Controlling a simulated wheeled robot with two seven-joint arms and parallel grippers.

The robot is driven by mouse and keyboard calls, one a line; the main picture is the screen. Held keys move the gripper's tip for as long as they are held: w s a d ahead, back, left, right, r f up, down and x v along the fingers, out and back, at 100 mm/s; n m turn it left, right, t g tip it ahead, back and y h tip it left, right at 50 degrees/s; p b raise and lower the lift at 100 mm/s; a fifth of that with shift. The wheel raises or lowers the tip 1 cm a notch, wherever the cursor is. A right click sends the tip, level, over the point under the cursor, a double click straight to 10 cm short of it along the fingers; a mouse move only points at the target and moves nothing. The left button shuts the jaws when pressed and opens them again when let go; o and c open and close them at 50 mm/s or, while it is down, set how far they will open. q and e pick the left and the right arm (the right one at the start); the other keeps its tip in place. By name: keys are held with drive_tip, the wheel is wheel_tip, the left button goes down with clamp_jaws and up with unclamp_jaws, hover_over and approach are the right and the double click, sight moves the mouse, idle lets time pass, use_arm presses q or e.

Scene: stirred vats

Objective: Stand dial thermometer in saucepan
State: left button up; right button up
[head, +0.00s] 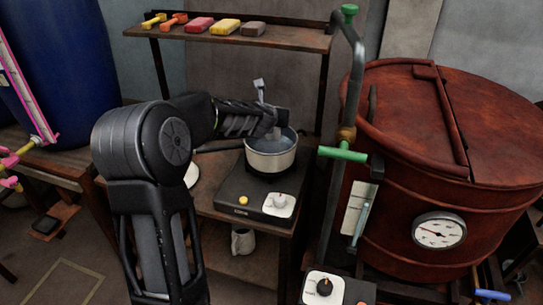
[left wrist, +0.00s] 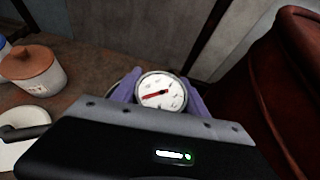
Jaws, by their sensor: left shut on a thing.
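The saucepan (head: 270,162) is a pale metal pan with bluish liquid inside, standing on a dark hot plate (head: 233,192). Its dark handle points left. My left gripper (head: 272,132) is over the pan's opening, shut on the dial thermometer. In the left wrist view the thermometer (left wrist: 161,92) shows its round white face with a red needle between the purple-grey fingers. Its stem is hidden, so I cannot tell whether it reaches into the liquid. A small pale piece rises above the gripper in the head view; I cannot tell what it is.
A large red-brown lidded vat (head: 400,190) stands at the right, with a pipe and green-handled valve (head: 343,153) close to the pan. A shelf (head: 285,37) with small coloured items is behind. A lidded jar (left wrist: 33,75) shows in the left wrist view. A mug (head: 243,241) sits below.

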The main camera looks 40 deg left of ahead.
use_arm(q)
drive_tip(key=shift+f, duration=0.1)
wheel_tip(320, 180, down, 6)
drive_tip(key=b, duration=0.3)
drive_tip(key=shift+b, duration=0.35)
drive_tip(key=shift+f, duration=0.1)
drive_tip(key=shift+f+b, duration=0.8)
drive_tip(key=shift+f, duration=1.05)
drive_tip(key=o, duration=1.2)
drive_tip(key=shift+o, duration=0.2)
